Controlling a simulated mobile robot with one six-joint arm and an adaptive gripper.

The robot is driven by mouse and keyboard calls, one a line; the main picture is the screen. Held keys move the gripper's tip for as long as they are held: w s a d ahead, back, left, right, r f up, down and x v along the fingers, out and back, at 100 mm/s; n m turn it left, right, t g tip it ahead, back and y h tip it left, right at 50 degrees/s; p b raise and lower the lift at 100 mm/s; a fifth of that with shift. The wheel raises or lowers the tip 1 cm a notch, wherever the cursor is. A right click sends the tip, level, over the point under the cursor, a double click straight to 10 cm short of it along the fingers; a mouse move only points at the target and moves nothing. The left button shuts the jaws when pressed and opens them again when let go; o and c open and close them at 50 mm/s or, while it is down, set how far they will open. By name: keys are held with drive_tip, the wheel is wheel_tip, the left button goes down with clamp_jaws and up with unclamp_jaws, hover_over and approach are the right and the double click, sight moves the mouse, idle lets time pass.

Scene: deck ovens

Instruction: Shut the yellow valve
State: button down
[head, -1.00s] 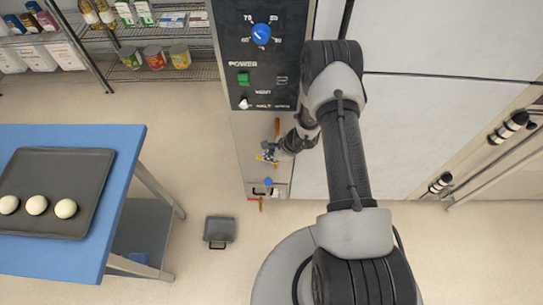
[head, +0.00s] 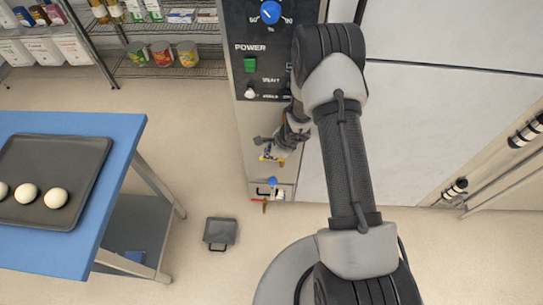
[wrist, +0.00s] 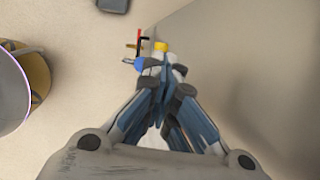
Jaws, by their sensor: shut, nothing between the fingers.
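A small yellow piece, likely the yellow valve's handle, shows just beyond my fingertips in the wrist view (wrist: 161,46). In the head view, a yellow piece (head: 268,158) shows low on the oven's side, by the gripper end; whether it is the same part I cannot tell. My gripper (wrist: 168,74) is shut and empty, with its fingers together, close to the yellow piece; contact is unclear. In the head view, my gripper (head: 276,152) is small and partly merged with the fittings. The valve's body and handle angle are mostly hidden.
A blue knob (wrist: 140,64) and a red lever (wrist: 139,38) sit close beside the yellow piece. The control panel (head: 240,75) rises above. A blue table (head: 95,250) with a dough tray (head: 80,170) stands left. A grey pan (head: 220,231) lies on the floor.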

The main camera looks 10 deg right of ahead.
drive_tip(key=shift+s+f, duration=0.1)
drive_tip(key=shift+s, duration=0.1)
wheel_tip(320, 180, up, 14)
drive_tip(key=s+p, duration=0.2)
drive_tip(key=p, duration=0.4)
drive_tip(key=shift+s+d, duration=0.15)
drive_tip(key=shift+s, duration=0.25)
drive_tip(key=s+a+r+n+y, duration=0.15)
drive_tip(key=r+n, duration=0.25)
drive_tip(key=r, duration=0.4)
drive_tip(key=s+a+r+n, duration=0.3)
drive_tip(key=r+n, duration=0.1)
drive_tip(key=r, duration=0.5)
drive_tip(key=s+a+r+n, duration=0.2)
drive_tip(key=a+r+n, duration=0.15)
drive_tip(key=r, duration=0.45)
drive_tip(key=s+d+r+n+h, duration=0.1)
drive_tip(key=s+d+r+n, duration=0.1)
drive_tip(key=s, duration=0.4)
drive_tip(key=s+d+r+n+h, duration=0.2)
drive_tip(key=s+r+n, duration=0.2)
drive_tip(key=s, duration=0.3)
drive_tip(key=s+d+r+n+t+h, duration=0.1)
drive_tip(key=s+d+r+n, duration=0.1)
drive_tip(key=s, duration=0.5)
drive_tip(key=shift+s+d+r+n, duration=0.15)
drive_tip(key=shift+d+r+n, duration=0.15)
drive_tip(key=shift+r+n, duration=0.75)
